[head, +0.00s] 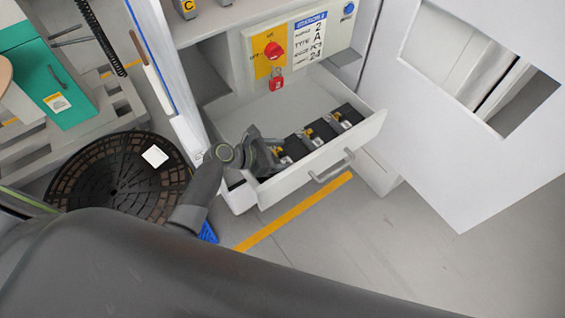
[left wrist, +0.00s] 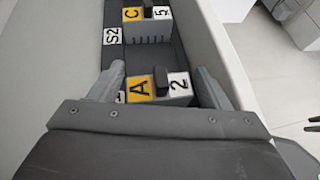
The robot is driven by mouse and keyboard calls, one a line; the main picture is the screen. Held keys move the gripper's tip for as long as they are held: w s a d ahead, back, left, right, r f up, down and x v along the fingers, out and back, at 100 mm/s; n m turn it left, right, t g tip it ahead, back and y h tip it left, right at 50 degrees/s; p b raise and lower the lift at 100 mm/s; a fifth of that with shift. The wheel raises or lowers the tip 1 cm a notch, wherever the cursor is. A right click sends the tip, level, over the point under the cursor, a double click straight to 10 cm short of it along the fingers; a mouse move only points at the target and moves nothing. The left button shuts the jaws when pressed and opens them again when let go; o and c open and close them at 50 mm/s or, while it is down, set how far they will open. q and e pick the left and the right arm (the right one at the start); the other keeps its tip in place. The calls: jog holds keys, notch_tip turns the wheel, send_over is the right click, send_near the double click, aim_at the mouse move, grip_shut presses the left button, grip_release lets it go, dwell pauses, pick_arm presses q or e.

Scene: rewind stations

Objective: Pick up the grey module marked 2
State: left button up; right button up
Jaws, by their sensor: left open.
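The grey module marked 2 (left wrist: 160,88) shows in the left wrist view, with a yellow A label and a white 2 label on top. It stands in the dark rack of an open drawer. My left gripper (left wrist: 158,76) is open, with one finger on each side of this module; I cannot tell whether they touch it. In the head view my left gripper (head: 262,155) reaches down into the near left end of the drawer (head: 330,158) and hides part of what is there. My right gripper is not in view.
Another module (left wrist: 147,22), marked C and 5, stands just beyond in the rack. More modules (head: 320,132) line the drawer to the right. A panel with a red switch (head: 273,50) and red padlock (head: 276,84) is behind. A white door (head: 440,150) stands at the right.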

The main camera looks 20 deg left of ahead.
pick_arm(q)
jog(key=shift+w+d+f, duration=0.1)
jog(key=c, duration=0.7)
jog(key=shift+o, duration=0.2)
